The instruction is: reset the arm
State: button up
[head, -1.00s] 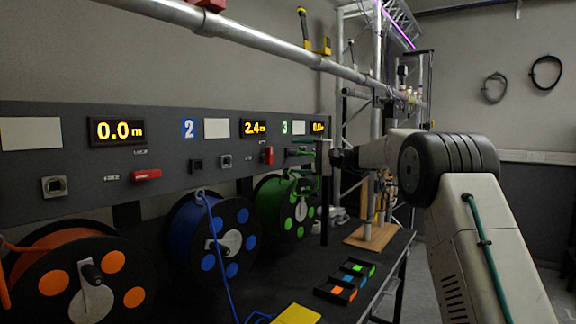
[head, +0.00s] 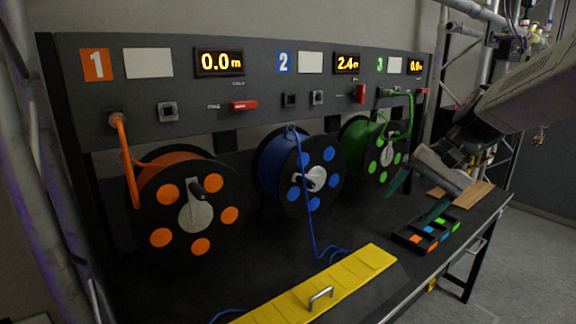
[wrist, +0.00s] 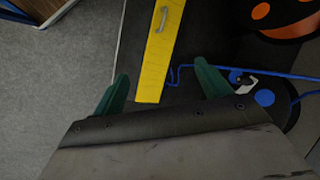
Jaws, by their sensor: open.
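My gripper (head: 417,195) is at the right of the head view, above the dark bench near the green reel. Its two green fingers are spread apart and nothing is between them. The wrist view also shows the open fingers (wrist: 163,75), pointing down over the bench edge, with the yellow slab (wrist: 162,55) beneath and between them in the picture. My arm comes in from the upper right and hides part of the panel's right end.
Orange (head: 188,200), blue (head: 300,170) and green (head: 372,150) reels stand along the panel (head: 200,130). A yellow slab with a handle (head: 325,285) lies at the bench front. A black tray with coloured blocks (head: 425,235) is below my gripper. Blue cable trails over the bench.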

jog(key=s+f+n+h, duration=0.2)
jog(key=s+h, duration=0.1)
jog(key=s, duration=1)
jog(key=s+d+f+n+h, duration=0.1)
jog(key=s+n+h, duration=0.1)
jog(key=s, duration=1.2)
jog(key=shift+s+f+t+h, duration=0.3)
jog(key=shift+f+h, duration=0.1)
jog(key=shift+h, duration=0.1)
